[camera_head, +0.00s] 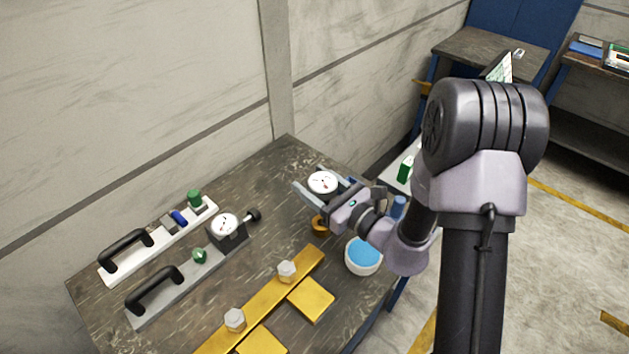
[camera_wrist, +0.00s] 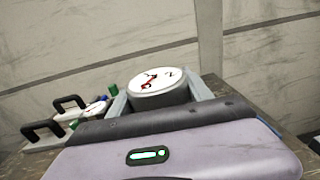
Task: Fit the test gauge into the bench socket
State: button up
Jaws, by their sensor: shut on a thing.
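The test gauge (camera_head: 323,182), a round body with a white dial, is held between the two fingers of my gripper (camera_head: 320,187), which is shut on it. In the wrist view the gauge (camera_wrist: 157,88) sits dial up, slightly tilted in the picture, with dark sides between the pale fingers. A small orange-brass round piece (camera_head: 320,224) is just below my gripper in the head view, partly hidden by it; I cannot tell whether it is the bench socket. I cannot tell the gauge's height above the bench (camera_head: 285,160).
Left on the bench are a white handled bar (camera_head: 130,262) with green and blue parts and a grey handled bar (camera_head: 165,300) carrying another dial (camera_head: 224,224). A yellow bar with bolts (camera_head: 262,300), yellow plates (camera_head: 311,299) and a blue-topped white tub (camera_head: 363,256) lie nearer.

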jog(key=shift+f+b, duration=0.95)
jog(key=shift+f, duration=0.55)
jog(key=shift+f+b, duration=2.1)
jog(key=o, duration=1.6)
jog(key=p+v, duration=0.2)
jog(key=v, duration=1.5)
jog(key=shift+s+d+r+p, duration=0.1)
jog(key=shift+s+d+p, duration=0.1)
jog(key=shift+p, duration=0.1)
